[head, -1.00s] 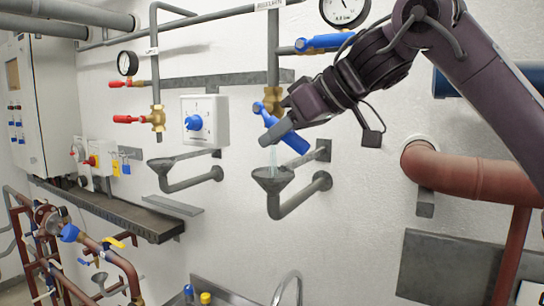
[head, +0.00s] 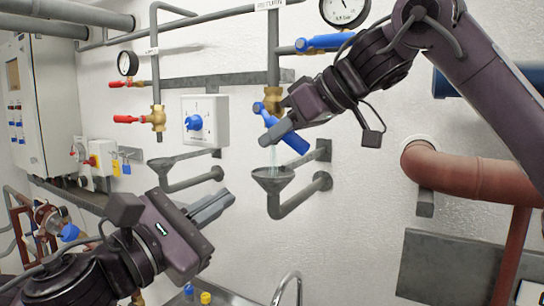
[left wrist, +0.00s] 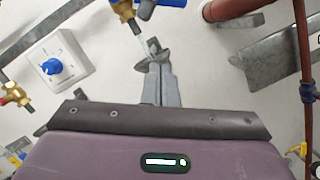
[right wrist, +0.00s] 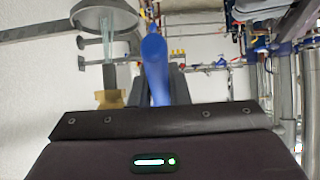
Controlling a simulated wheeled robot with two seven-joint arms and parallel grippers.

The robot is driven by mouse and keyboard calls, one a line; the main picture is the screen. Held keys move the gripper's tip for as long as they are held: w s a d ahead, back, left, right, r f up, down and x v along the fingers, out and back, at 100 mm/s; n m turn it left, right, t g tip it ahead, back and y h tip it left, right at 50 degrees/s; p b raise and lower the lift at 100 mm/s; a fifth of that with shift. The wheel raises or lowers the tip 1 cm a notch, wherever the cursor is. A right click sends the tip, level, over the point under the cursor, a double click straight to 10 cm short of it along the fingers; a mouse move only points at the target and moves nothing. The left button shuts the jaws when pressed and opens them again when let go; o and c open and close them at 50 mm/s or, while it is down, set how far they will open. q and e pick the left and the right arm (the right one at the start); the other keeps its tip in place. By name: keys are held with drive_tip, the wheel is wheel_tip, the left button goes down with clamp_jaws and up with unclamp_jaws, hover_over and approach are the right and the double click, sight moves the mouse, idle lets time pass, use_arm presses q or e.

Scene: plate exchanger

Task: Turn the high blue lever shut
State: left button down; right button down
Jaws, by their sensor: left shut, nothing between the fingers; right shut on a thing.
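A brass tap (head: 272,99) with a blue lever (head: 297,143) hangs on the grey pipe on the wall. The lever slants down to the right, and a thin stream of water (head: 274,157) falls into a grey funnel (head: 272,182). My right gripper (head: 268,139) is shut on this blue lever, which runs between its fingers in the right wrist view (right wrist: 155,60); the fingers hide part of it. A second blue lever (head: 325,42) lies nearly level higher up, below a gauge (head: 344,10). My left gripper (head: 230,200) is shut and empty, low left of the funnel.
A red-lever tap (head: 157,118) and a white box with a blue knob (head: 203,120) are to the left on the wall. Another funnel (head: 163,168) is below that tap. A thick red-brown pipe (head: 470,180) is at right. The wall between funnel and pipe is clear.

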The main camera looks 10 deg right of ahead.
sight(284, 143)
drive_tip(key=shift+f, duration=0.25)
use_arm(q)
drive_tip(key=w+d+r, duration=0.5)
drive_tip(key=d, duration=0.3)
drive_tip(key=shift+w+d+r, duration=0.2)
drive_tip(key=shift+w+d, duration=0.05)
drive_tip(key=shift+w, duration=0.05)
drive_tip(key=shift+s+d+r+n, duration=0.2)
drive_tip(key=shift+s+r+n, duration=0.15)
drive_tip(key=shift+r, duration=0.4)
use_arm(e)
drive_tip(key=shift+a, duration=0.2)
use_arm(q)
drive_tip(key=shift+s+r, duration=0.1)
use_arm(e)
drive_tip(key=c, duration=1.7)
unclamp_jaws()
drive_tip(key=shift+c, duration=0.2)
drive_tip(key=o, duration=0.4)
drive_tip(key=shift+w, duration=0.2)
drive_tip(key=shift+c, duration=0.2)
use_arm(q)
drive_tip(key=shift+w, duration=0.3)
